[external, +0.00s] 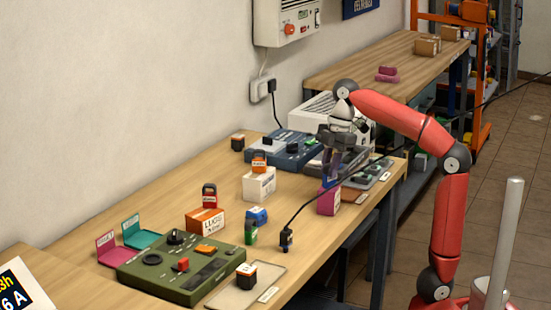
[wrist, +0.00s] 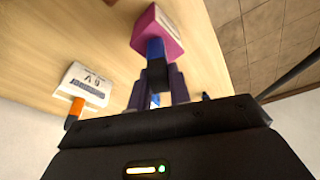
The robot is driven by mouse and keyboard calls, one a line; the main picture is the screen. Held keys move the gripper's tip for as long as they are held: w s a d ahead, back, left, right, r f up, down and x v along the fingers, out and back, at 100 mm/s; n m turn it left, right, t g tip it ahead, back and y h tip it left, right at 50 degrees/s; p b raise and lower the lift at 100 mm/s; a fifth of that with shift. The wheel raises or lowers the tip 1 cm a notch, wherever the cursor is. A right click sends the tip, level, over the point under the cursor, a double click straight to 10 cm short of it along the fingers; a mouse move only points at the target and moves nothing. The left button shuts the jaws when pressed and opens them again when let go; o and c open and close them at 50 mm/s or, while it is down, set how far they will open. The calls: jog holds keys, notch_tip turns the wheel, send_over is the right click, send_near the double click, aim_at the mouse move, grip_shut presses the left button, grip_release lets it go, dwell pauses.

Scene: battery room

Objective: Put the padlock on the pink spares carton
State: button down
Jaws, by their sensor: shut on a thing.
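The pink carton (external: 328,202) stands near the front edge of the bench, below my gripper (external: 332,165). It also shows in the wrist view (wrist: 165,32), beyond the fingertips. My gripper is shut on a small blue and dark thing (wrist: 155,50), which appears to be the padlock. Its shape is partly hidden by the fingers (wrist: 155,80). The held thing lies over the pink carton in the wrist view. I cannot tell whether it touches the carton's top.
A white carton (external: 259,186) with an orange padlock and an orange-white carton (external: 206,224) with a red padlock (external: 209,196) stand to the left. Blue (external: 257,215) and green (external: 251,234) blocks lie nearby. A blue-grey device (external: 290,146) is behind; a green panel (external: 180,272) is front left.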

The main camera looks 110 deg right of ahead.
jog(key=c, duration=1.3)
grip_release()
jog(key=p+v, duration=0.1)
jog(key=v, duration=0.4)
jog(key=shift+d+r+p, duration=0.1)
jog(key=shift+r+p, duration=0.2)
jog(key=shift+v, duration=1.05)
jog(key=shift+s, duration=0.1)
